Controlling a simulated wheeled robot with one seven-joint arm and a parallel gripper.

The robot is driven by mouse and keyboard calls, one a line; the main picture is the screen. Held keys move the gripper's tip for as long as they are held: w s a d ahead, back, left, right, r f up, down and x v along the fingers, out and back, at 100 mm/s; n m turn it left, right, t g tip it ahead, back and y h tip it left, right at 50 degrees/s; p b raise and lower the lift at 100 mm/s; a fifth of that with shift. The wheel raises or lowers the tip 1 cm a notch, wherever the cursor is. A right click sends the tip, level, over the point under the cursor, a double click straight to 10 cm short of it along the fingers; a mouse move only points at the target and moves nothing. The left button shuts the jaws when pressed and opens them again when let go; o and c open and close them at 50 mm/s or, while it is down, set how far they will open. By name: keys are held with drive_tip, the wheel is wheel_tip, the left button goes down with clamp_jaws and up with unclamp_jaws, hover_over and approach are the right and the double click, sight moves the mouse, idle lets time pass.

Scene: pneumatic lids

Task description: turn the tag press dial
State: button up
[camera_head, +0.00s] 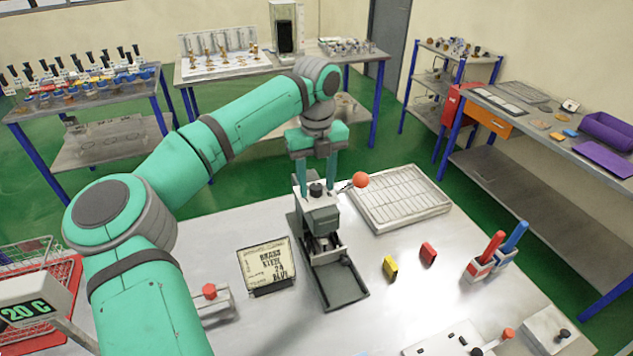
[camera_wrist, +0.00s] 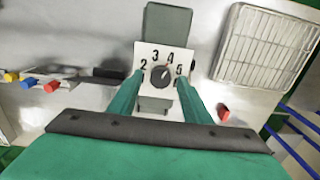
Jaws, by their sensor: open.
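The tag press (camera_head: 320,215) is a grey machine on the metal table, with a red ball-ended lever (camera_head: 360,180) at its upper right. Its dial is a dark round knob (camera_head: 316,190) on top. In the wrist view the dial (camera_wrist: 161,76) sits on a white plate (camera_wrist: 149,55) marked with 2, 3, 4 and 5. A small light mark on the dial is too small to read surely. My gripper (camera_head: 317,184) points down over the press. In the wrist view my gripper (camera_wrist: 161,80) is open, with one green finger on each side of the dial; contact is not visible.
A slotted metal tray (camera_head: 397,200) lies right of the press.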

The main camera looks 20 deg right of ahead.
drive_tip(key=shift+f, duration=0.1)
drive_tip(key=shift+w, duration=0.15)
drive_tip(key=c, duration=1)
drive_tip(key=shift+c, duration=0.2)
